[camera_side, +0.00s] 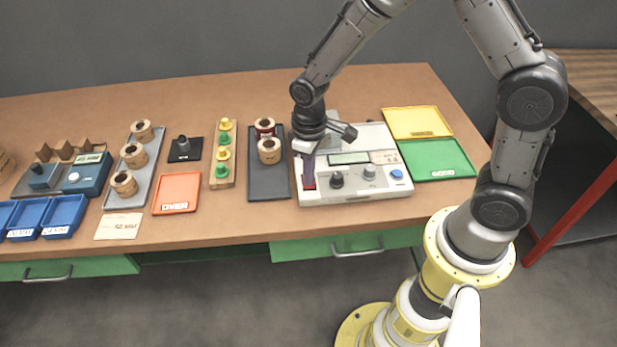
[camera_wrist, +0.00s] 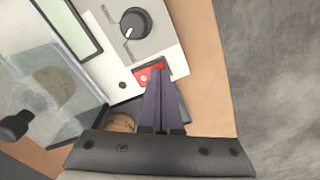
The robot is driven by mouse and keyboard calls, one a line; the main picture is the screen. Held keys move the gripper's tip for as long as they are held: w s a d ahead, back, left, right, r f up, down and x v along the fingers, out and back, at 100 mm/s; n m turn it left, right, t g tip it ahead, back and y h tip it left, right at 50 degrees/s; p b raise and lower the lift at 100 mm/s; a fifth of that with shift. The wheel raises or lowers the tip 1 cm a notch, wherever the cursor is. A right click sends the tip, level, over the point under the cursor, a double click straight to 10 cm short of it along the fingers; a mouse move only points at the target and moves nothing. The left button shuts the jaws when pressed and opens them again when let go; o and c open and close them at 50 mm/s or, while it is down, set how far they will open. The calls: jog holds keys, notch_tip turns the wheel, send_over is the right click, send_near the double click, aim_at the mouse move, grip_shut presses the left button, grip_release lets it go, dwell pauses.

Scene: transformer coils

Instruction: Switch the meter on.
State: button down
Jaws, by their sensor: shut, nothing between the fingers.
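The meter (camera_side: 352,187) is a pale box with a display (camera_side: 349,158), dark knobs (camera_side: 337,180) and a blue button (camera_side: 396,174). A red switch (camera_side: 309,184) sits at its left front corner. My gripper (camera_side: 308,181) points down at this switch, fingers shut and empty. In the wrist view, the tips of my gripper (camera_wrist: 162,78) are at the red switch (camera_wrist: 151,72) and cover part of it. I cannot tell whether they touch it or which way it is set. A dark knob (camera_wrist: 136,23) with a white mark shows beside it.
A dark tray (camera_side: 268,187) with coils stands left of the meter. A yellow tray (camera_side: 416,122) and a green tray (camera_side: 437,159) lie to its right. An orange tray (camera_side: 176,193), more coils and blue bins (camera_side: 63,216) are farther left. Bare table lies before the meter.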

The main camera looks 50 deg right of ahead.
jog(key=shift+f, duration=0.3)
jog(key=shift+r, duration=3.55)
jog(key=s+d+r+m+t, duration=0.1)
jog(key=s+r+t, duration=0.1)
jog(key=r, duration=0.5)
jog(key=s+d+r+t, duration=0.2)
jog(key=s+r, duration=0.1)
jog(key=r, duration=0.4)
jog(key=s+d+r+m+t, duration=0.1)
jog(key=s+m, duration=0.1)
jog(key=s, duration=1.2)
jog(key=shift+d+t, duration=0.3)
